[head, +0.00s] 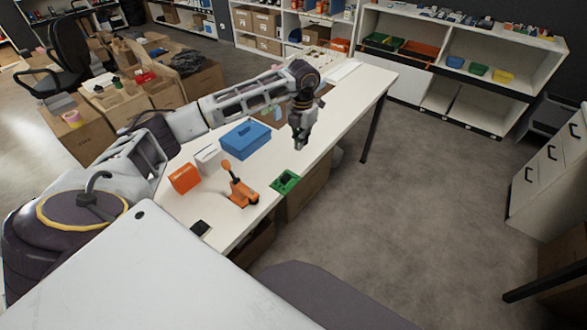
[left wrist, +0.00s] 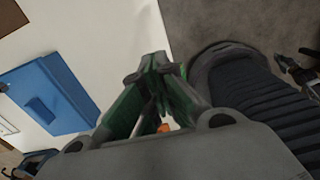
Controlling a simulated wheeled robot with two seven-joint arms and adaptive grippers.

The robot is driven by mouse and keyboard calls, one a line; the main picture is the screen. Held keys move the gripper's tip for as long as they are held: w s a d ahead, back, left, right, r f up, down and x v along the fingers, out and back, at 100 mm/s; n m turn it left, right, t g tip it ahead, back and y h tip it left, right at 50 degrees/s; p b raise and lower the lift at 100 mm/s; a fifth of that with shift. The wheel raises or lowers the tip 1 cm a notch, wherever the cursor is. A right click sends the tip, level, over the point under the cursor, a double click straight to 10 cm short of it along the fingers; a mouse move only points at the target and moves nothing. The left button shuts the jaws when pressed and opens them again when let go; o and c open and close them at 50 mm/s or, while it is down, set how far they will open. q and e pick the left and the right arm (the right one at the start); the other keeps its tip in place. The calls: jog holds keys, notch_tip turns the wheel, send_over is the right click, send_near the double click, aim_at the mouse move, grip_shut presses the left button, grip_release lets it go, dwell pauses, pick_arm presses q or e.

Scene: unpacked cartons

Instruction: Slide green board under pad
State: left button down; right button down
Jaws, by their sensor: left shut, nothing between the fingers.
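The green board (head: 285,181) lies flat on the white table at its front edge, with a dark patch on its middle. An orange device (head: 243,193) with a raised lever stands just left of it; whether the pad is part of this device I cannot tell. A small flat black piece (head: 200,228) lies farther down the same edge. My left gripper (head: 300,143) is above the table's edge, beyond the board and apart from it. Its greenish fingers (left wrist: 160,62) are shut and empty in the left wrist view.
A blue box (head: 245,140) stands left of my left gripper; it also shows in the left wrist view (left wrist: 48,95). A white box (head: 207,159) and an orange box (head: 184,178) stand nearby. The table (head: 350,98) has bare room toward its far end.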

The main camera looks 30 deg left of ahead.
aim_at(294, 173)
pick_arm(q)
jog(key=shift+a, duration=0.1)
dwell(0.3)
notch_tip(294, 173, down, 10)
jog(key=shift+f, duration=0.1)
jog(key=shift+s, duration=0.6)
jog(key=shift+s+a+p, duration=0.15)
jog(key=shift+s+p, duration=0.25)
jog(key=shift+s, duration=1)
pick_arm(e)
jog(key=shift+s+d+r, duration=0.1)
jog(key=shift+s+d, duration=0.15)
jog(key=shift+d, duration=0.2)
jog(key=shift+s+d, duration=0.2)
jog(key=shift+d, duration=0.25)
jog(key=shift+s, duration=0.1)
